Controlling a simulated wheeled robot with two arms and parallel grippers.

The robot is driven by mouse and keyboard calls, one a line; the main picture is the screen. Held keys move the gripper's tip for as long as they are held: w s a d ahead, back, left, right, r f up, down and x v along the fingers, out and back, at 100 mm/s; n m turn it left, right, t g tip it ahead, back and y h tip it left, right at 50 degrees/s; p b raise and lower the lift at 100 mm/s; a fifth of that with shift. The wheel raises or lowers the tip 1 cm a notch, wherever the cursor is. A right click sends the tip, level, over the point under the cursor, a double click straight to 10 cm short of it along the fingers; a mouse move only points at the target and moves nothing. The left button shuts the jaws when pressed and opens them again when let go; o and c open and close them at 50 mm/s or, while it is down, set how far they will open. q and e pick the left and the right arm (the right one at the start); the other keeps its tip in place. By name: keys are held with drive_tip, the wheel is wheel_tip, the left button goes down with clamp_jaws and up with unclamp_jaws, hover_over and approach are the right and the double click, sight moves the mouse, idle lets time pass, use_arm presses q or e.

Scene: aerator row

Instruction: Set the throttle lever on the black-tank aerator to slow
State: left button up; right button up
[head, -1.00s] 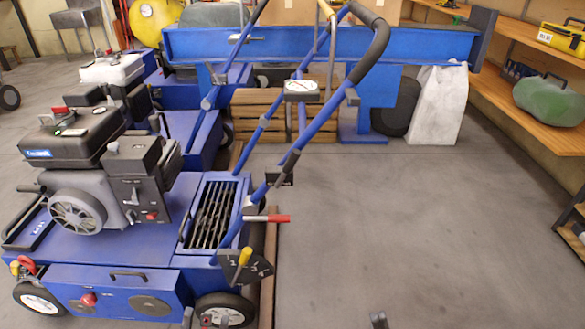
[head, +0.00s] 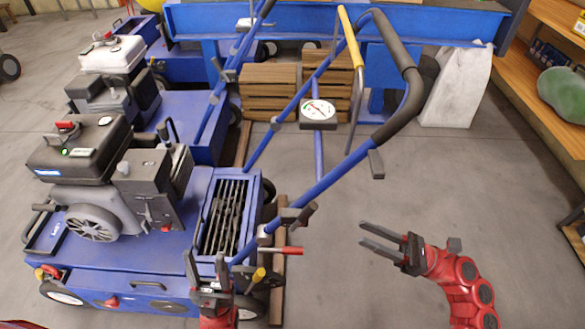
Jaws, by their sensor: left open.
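The black-tank aerator (head: 130,265) is the nearest blue machine at the left, with a black engine tank (head: 78,150) on top. Its engine side carries a dark control panel (head: 148,200) with small controls; I cannot tell for sure which part is the throttle lever. Other levers show: a red-handled one (head: 285,250), a yellow-knobbed one (head: 258,277) and a black-gripped one (head: 304,215) on the handle frame. My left gripper (head: 205,258) is open and empty, pointing up in front of the grate area. My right gripper (head: 362,234) looks open and empty, over bare floor right of the aerator.
A round dial (head: 318,112) sits on the aerator's handle bar (head: 330,180). A yellow-gripped rod (head: 350,40) rises beside it. A white-tank aerator (head: 112,55) stands behind. Wooden crates (head: 270,90) and a white sack (head: 458,90) are further back. Floor at the right is clear.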

wheel_tip(320, 180, up, 6)
drive_tip(key=b, duration=0.1)
hover_over(294, 224)
drive_tip(key=shift+w+r, duration=0.2)
drive_tip(key=shift+w, duration=0.15)
clamp_jaws()
idle(1.1)
